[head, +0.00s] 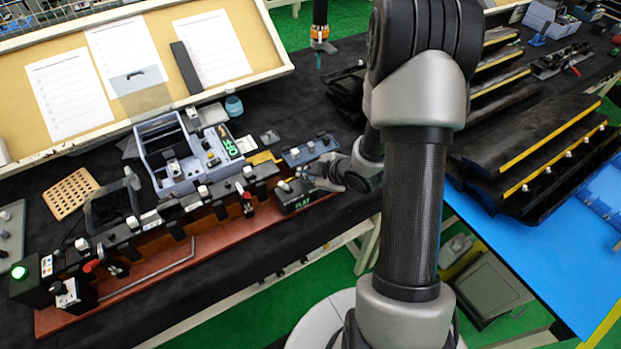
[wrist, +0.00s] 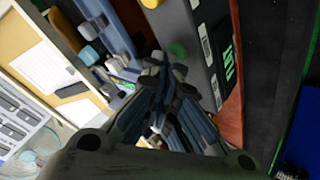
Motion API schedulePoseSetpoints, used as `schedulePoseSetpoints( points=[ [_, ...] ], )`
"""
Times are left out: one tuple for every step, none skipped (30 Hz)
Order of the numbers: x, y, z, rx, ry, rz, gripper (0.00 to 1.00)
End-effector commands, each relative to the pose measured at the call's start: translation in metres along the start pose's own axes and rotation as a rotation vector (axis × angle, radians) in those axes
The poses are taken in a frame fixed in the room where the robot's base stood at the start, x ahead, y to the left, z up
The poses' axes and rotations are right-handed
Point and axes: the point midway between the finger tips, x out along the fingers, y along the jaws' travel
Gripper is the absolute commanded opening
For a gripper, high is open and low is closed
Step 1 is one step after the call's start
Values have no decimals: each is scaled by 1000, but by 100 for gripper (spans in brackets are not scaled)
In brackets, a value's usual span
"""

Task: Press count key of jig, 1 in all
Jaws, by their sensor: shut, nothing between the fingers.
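The jig (head: 160,235) is a long dark fixture with clamps and small boxes on a red-brown base, lying along the bench. At its right end is a black box (head: 292,196) with green lettering; this box also shows in the wrist view (wrist: 212,45). A round green key (wrist: 177,50) shows on that box in the wrist view, just beyond my fingertips. My gripper (head: 312,175) is shut and empty, close over the box's right end; it also shows in the wrist view (wrist: 163,72). I cannot tell whether the fingertips touch the key.
A grey-blue tray (head: 160,155) with small parts stands behind the jig. A lit green lamp (head: 18,272) is at the jig's left end. A tan board with papers (head: 70,92) stands at the back. Dark trim panels (head: 520,150) lie at the right. The bench's front strip is clear.

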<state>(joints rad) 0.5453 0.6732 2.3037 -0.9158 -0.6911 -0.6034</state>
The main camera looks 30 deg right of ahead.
Motion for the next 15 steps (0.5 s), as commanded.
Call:
schedulePoseSetpoints(
  points=[
    [1, -1, 1, 0, 0, 0, 0],
    [1, -1, 1, 0, 0, 0, 0],
    [1, -1, 1, 0, 0, 0, 0],
    [1, -1, 1, 0, 0, 0, 0],
    [1, -1, 1, 0, 0, 0, 0],
    [1, -1, 1, 0, 0, -1, 0],
    [1, -1, 1, 0, -1, -1, 0],
    [1, -1, 1, 0, -1, -1, 0],
    [1, -1, 1, 0, -1, -1, 0],
    [0, -1, 0, 0, -1, -1, 0],
    [0, 0, 0, 0, -1, -1, 0],
    [0, 0, 0, 0, -1, -1, 0],
    [-1, 0, -1, 0, -1, -1, 0],
    [-2, 1, -1, 0, -1, -1, 0],
    [-3, 2, -2, 0, -1, -1, 0]
  ],
)
